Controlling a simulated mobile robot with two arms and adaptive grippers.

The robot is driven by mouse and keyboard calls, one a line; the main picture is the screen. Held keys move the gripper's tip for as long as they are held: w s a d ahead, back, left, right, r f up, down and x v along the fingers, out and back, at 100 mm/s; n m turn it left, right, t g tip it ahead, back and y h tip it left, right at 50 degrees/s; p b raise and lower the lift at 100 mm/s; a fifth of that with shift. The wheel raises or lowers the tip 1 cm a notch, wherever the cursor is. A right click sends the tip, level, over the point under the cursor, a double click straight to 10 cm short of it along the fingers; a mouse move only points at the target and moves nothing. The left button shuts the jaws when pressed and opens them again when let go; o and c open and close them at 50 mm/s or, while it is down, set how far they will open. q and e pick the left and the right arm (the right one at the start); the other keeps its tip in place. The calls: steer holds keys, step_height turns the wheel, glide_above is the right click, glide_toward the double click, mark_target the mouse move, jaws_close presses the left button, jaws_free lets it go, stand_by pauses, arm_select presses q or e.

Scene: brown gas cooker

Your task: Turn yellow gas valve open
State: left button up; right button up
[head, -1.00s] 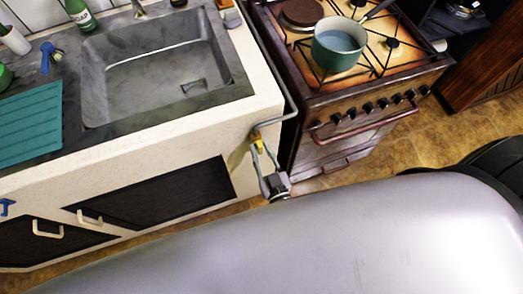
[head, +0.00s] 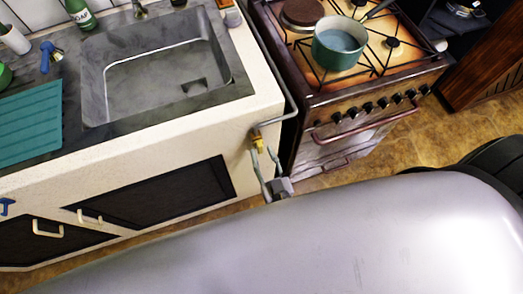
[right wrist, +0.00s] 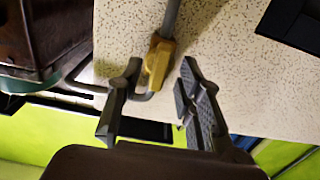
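The yellow gas valve (head: 257,143) sits on a grey pipe at the right front corner of the pale sink counter, beside the cooker. It also shows in the right wrist view (right wrist: 157,60), its long yellow handle lying roughly along the pipe. My right gripper (head: 263,155) is just below the valve in the head view. In the right wrist view, its two fingers (right wrist: 158,82) are spread apart, with the lower end of the handle near the gap between their tips. I see no grip on the valve; exact contact is unclear. My left gripper is not in view.
The grey pipe (head: 291,105) bends up between counter and brown cooker (head: 330,105). A green pot (head: 339,48) stands on the cooker. The cooker's red-brown front rail (head: 365,124) juts out right of the gripper. The counter front (head: 190,140) is left of it.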

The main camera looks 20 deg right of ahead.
steer(key=s, duration=1)
steer(key=shift+s+d, duration=0.15)
